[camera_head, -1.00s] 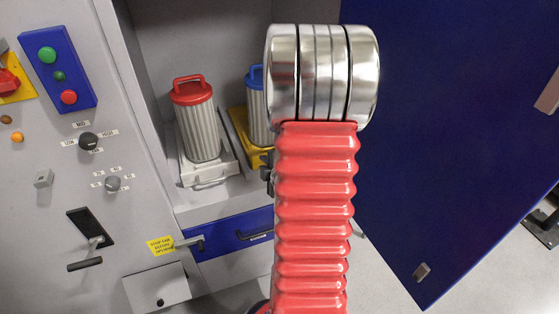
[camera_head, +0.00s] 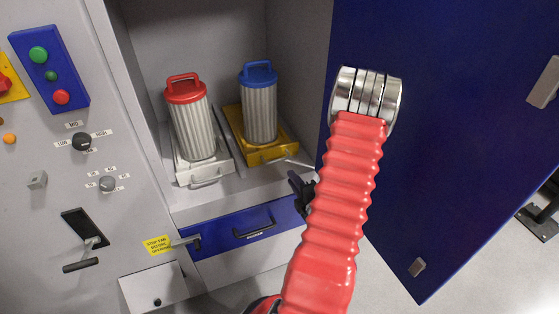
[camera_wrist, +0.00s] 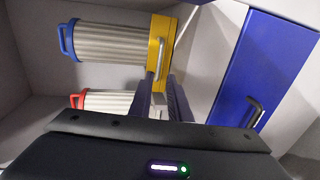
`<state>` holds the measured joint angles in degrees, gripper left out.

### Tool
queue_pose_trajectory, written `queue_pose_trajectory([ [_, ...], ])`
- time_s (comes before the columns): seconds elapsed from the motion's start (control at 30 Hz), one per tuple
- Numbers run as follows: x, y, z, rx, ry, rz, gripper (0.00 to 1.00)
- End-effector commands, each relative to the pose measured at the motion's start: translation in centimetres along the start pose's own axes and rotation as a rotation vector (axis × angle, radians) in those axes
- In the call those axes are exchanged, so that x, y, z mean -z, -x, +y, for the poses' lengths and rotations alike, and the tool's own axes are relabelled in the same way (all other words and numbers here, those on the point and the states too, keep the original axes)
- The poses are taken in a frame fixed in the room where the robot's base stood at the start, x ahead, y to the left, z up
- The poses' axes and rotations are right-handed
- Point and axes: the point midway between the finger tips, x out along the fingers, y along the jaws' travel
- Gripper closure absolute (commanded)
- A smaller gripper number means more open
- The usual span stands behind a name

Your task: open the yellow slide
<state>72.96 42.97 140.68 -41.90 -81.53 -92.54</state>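The yellow slide (camera_head: 286,143) sits in the open cabinet, right of the white slide, and carries a filter with a blue cap (camera_head: 259,105). In the wrist view the yellow slide's front (camera_wrist: 157,32) and its pale bar handle (camera_wrist: 159,62) show at upper centre. My gripper (camera_head: 299,183) is in front of and below the yellow slide in the head view, partly hidden by my red arm. In the wrist view my gripper (camera_wrist: 163,80) has its two dark fingers apart, pointing at the handle. The handle's near end lies close to the fingertips; contact cannot be told.
The white slide (camera_head: 184,174) with a red-capped filter (camera_head: 192,125) stands left. Below is a blue drawer (camera_head: 225,232) with a dark handle. The large blue door (camera_head: 430,130) stands open on the right. A control panel (camera_head: 60,190) is at left.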

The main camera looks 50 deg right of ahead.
Motion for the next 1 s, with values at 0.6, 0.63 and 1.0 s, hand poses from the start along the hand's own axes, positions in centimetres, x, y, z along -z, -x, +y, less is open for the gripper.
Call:
queue_pose_trajectory([
  [0.6, 0.1, -5.4, 0.0, 0.001, 0.0, 0.002, 0.83],
  [0.63, 0.1, -5.9, 0.0, 0.0, 0.0, 0.002, 0.83],
  [1.0, 0.1, -11.5, 0.0, 0.0, 0.0, 0.002, 0.83],
])
